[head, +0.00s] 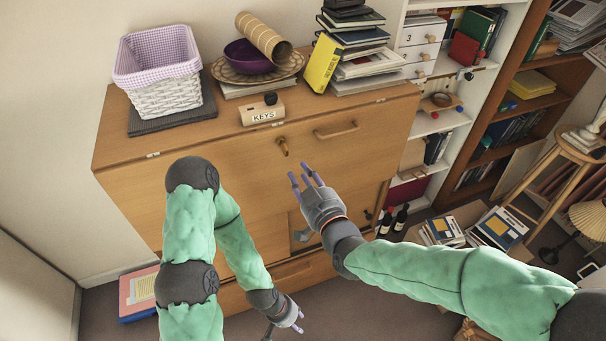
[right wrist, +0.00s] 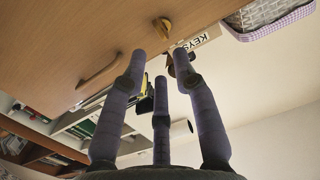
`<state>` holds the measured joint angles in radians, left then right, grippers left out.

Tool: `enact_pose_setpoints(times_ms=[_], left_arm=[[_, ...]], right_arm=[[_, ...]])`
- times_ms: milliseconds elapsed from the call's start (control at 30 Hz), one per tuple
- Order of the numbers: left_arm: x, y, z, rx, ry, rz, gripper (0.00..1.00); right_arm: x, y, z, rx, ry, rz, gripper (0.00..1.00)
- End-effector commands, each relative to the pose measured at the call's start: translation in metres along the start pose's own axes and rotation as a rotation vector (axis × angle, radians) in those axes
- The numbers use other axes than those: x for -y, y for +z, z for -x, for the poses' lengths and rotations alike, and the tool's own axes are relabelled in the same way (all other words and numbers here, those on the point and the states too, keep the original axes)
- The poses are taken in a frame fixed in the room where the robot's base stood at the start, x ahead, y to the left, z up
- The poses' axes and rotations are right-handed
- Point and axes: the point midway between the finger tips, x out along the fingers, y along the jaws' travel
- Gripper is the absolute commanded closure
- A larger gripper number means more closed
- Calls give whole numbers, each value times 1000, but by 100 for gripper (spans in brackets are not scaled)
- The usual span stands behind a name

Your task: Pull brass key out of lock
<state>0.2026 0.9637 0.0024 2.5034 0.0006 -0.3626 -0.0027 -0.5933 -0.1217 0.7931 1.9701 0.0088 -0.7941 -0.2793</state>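The brass key (head: 283,146) sticks out of the lock in the wooden bureau's front (head: 225,165), below the KEYS box. It also shows in the right wrist view (right wrist: 165,26), at the top. My right gripper (head: 303,179) is open and empty, its purple fingers spread and pointing up toward the key. It is apart from the key, a little below and to its right. In the right wrist view the key lies beyond the fingertips (right wrist: 160,62). My left gripper (head: 285,328) hangs low before the bureau, its fingers apart and holding nothing visible.
A wooden bar handle (head: 337,131) is right of the key. On the bureau top stand the KEYS box (head: 262,112), a white basket (head: 165,85), a purple bowl (head: 248,57) on a woven plate, and stacked books (head: 355,55). Bottles (head: 394,219) stand at the lower right.

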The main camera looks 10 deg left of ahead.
Motion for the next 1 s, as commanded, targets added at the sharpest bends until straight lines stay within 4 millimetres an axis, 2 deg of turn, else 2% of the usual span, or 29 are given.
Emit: enact_pose_setpoints(times_ms=[167,633,1000], left_arm=[[0,0,0,0,0,0,60],[-1,0,3,0,0,0,60],[4,0,-10,0,0,0,60]], right_arm=[[1,-2,-8,-4,-1,2,71],[1,0,-54,0,-2,1,71],[1,0,-84,-2,-1,1,71]])
